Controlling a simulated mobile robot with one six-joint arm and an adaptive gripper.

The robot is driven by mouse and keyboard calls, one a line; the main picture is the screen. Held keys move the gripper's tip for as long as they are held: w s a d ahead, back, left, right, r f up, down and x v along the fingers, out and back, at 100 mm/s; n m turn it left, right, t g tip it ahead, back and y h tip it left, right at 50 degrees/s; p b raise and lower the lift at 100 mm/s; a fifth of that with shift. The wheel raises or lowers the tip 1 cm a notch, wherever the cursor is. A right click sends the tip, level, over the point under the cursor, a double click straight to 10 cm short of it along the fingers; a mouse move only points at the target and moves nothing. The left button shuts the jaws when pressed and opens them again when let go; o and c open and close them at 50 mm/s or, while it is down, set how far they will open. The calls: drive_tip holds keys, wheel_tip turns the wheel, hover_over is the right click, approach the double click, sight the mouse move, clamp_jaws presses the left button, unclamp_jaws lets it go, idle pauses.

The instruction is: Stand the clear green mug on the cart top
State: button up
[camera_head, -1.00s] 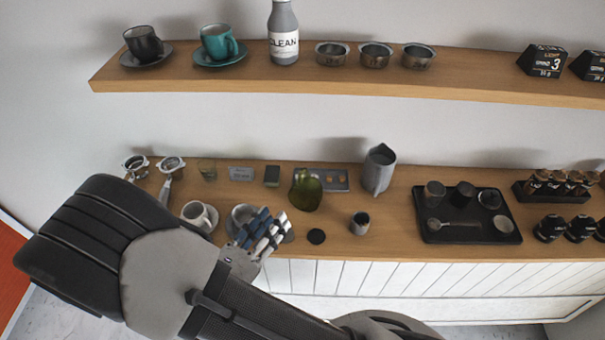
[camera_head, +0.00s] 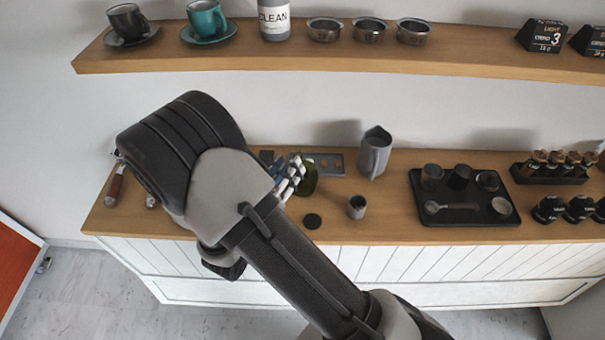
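The clear green mug (camera_head: 309,181) is on the wooden cart top (camera_head: 342,226), right of my gripper. Its left side is hidden by my fingers, and I cannot tell whether it is upright or on its side. My gripper (camera_head: 291,175) is at the mug's left edge, overlapping it in the picture. I cannot tell whether the fingers touch it or how far apart they are. My arm covers the left part of the cart top.
A grey pitcher (camera_head: 374,155) stands behind and right of the mug. A small grey cup (camera_head: 356,207) and a black disc (camera_head: 312,221) are in front. A black tray (camera_head: 468,216) with cups is further right. A shelf (camera_head: 300,61) with cups and a bottle hangs above.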

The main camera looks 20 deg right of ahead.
drive_tip(key=b+x, duration=0.1)
drive_tip(key=x, duration=0.3)
drive_tip(key=shift+w+f, duration=0.2)
drive_tip(key=shift+w, duration=0.05)
drive_tip(key=shift+c, duration=0.3)
clamp_jaws()
